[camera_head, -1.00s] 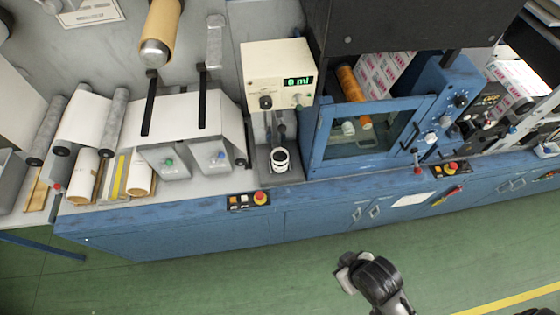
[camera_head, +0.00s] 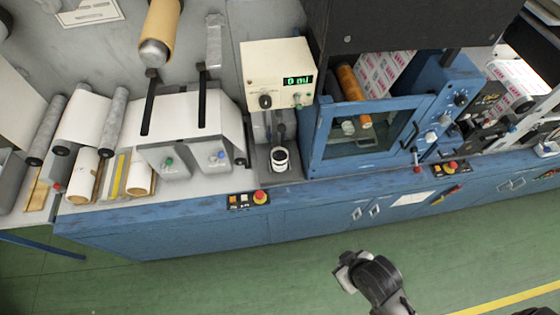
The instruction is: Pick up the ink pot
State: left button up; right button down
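The ink pot (camera_head: 279,157) appears to be a small white cup with a dark band and dark contents. It stands upright on the grey base under the cream dispenser box (camera_head: 278,75). My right gripper (camera_head: 343,272) shows at the bottom, over the green floor, in front of the blue cabinet and well apart from the pot. Its fingers are small and seen from above, so I cannot tell whether they are open or shut. My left gripper is out of view.
A blue-framed cabinet with a window (camera_head: 368,130) stands right of the pot. A grey slanted unit with two knobs (camera_head: 192,150) stands to its left. A button box (camera_head: 248,199) sits on the front edge below. The floor (camera_head: 230,280) in front is clear.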

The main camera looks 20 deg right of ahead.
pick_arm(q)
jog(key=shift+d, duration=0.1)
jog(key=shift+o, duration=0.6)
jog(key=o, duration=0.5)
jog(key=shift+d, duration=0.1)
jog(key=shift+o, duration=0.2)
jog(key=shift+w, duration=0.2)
